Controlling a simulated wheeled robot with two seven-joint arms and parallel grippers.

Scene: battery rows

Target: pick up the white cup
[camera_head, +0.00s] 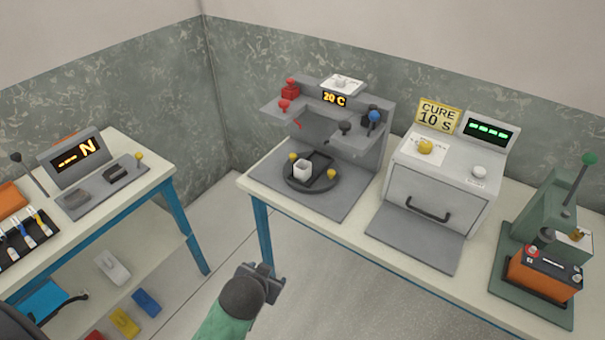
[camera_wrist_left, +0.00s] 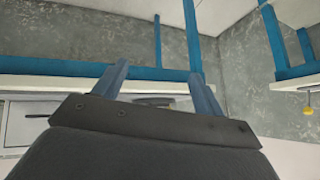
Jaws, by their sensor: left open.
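The cup is not visible in the left wrist view. My right gripper is not in view.
The grey machine (camera_head: 385,120) rises behind the cup, with red and blue knobs overhead. A grey oven (camera_head: 440,190) stands to its right, then a green press with an orange battery (camera_head: 545,275). A left table (camera_head: 150,177) is separated by a floor gap.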

